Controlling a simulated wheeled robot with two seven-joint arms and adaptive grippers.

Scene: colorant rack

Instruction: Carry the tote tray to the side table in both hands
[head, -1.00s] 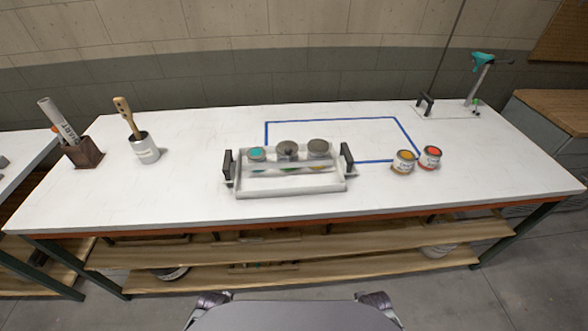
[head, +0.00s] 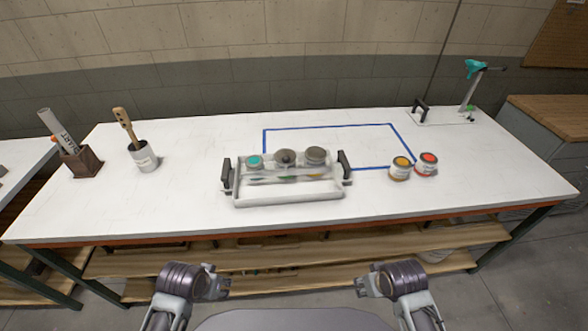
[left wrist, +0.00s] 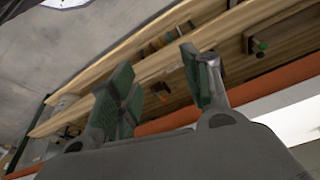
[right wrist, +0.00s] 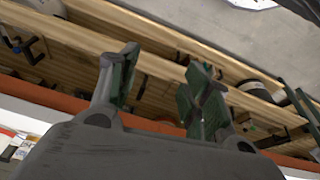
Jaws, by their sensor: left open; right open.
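The white tote tray (head: 288,200) stands on the white workbench (head: 180,210), with a black handle at its left end (head: 226,173) and another at its right end (head: 345,165). Several cans stand in it, one with a teal top (head: 255,162). My left gripper (head: 226,285) and my right gripper (head: 362,284) are both in front of the bench's front edge, apart from the tray and empty. The left wrist view shows the left fingers (left wrist: 165,95) apart, and the right wrist view shows the right fingers (right wrist: 157,90) apart. The tray is in neither wrist view.
A blue outline (head: 330,126) lies behind the tray. Two paint cans, yellow (head: 400,169) and red (head: 427,165), stand right of it. A brush pot (head: 143,157) and brown holder (head: 83,162) stand left. Another table (head: 20,160) is at far left. Wooden shelves (head: 330,255) run below the bench.

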